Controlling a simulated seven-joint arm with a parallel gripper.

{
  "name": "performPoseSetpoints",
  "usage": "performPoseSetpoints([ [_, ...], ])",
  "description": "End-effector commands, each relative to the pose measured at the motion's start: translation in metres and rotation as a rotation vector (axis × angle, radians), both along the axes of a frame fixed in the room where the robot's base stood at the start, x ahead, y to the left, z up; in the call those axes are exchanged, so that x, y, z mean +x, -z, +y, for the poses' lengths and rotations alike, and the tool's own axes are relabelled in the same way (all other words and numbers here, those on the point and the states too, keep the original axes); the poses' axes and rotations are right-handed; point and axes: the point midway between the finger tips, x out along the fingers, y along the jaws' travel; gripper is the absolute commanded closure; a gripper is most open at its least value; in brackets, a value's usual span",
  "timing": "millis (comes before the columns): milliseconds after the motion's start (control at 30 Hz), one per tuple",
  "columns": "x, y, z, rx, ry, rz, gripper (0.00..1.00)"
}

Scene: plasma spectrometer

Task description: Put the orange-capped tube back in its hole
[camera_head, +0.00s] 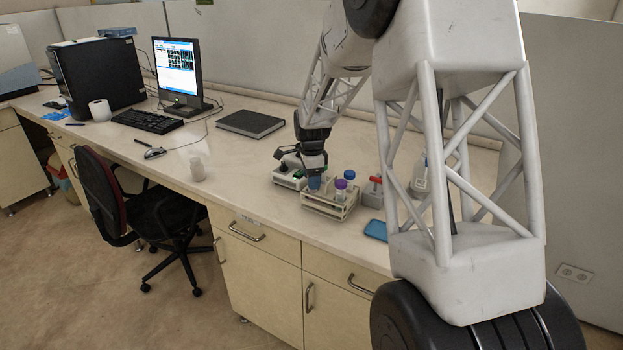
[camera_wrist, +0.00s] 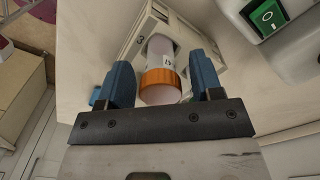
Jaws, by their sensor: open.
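The orange-capped tube (camera_wrist: 160,80) shows in the wrist view, a pale tube with an orange band and a small printed label. Its far end points toward an opening in a pale holder marked 3 (camera_wrist: 140,40); I cannot tell how deep it sits. My gripper (camera_wrist: 163,76) is open, with one blue finger on each side of the orange cap and a narrow gap at each side. In the head view my gripper (camera_head: 314,182) is low at the left of the tube rack (camera_head: 330,207); the orange cap is not discernible there.
The rack holds tubes, one purple-capped (camera_head: 341,184). A white device with a green switch (camera_wrist: 268,15) is close at the right in the wrist view. A red-topped grey item (camera_head: 373,192) and a blue item (camera_head: 376,230) are right of the rack.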

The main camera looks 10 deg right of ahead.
Motion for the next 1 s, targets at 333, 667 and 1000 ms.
performPoseSetpoints([
  [333,0.0,-0.033,0.0,0.0,0.0,-0.002,0.4],
  [667,0.0,-0.086,0.0,0.0,0.0,-0.002,0.4],
  [1000,0.0,-0.118,0.0,0.0,0.0,0.0,0.4],
])
